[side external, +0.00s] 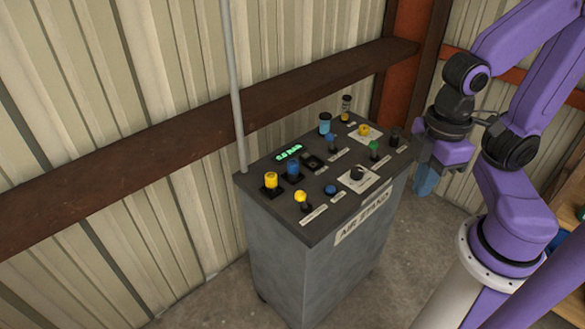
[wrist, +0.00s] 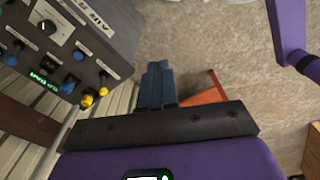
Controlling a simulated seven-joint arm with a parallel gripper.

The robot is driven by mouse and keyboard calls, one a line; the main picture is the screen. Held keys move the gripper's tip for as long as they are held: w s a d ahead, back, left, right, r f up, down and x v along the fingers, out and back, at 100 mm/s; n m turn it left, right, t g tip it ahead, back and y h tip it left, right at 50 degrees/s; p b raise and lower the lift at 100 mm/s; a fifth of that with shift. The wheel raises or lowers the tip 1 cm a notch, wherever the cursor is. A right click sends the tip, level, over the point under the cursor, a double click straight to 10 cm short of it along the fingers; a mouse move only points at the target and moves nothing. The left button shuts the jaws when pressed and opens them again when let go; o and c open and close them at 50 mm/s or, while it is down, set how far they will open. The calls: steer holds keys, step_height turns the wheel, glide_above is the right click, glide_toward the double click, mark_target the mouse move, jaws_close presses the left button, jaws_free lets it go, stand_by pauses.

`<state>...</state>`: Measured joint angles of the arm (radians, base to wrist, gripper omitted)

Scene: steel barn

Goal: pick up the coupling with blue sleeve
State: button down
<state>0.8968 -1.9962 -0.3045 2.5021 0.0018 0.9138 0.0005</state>
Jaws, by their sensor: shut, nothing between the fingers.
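A coupling with a blue sleeve (side external: 293,169) stands upright on a dark square base on top of the grey console. It shows in the wrist view as a blue piece (wrist: 68,86) near the console's edge. A similar yellow piece (side external: 271,181) stands just left of it in the side view. My gripper (side external: 425,182) hangs off the right side of the console, well apart from the coupling. In the wrist view its blue-grey fingers (wrist: 157,82) are together and empty, above the floor.
The console top (side external: 257,197) also carries an empty dark base (side external: 312,162), a blue-labelled container (side external: 325,123), a small jar (side external: 346,108), a green display (side external: 288,152), and several knobs and buttons. A grey pole (side external: 233,90) rises at the console's left back corner, before the corrugated wall.

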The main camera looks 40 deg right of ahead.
steer(key=c, duration=0.6)
jaws_free()
steer(key=shift+a, duration=0.1)
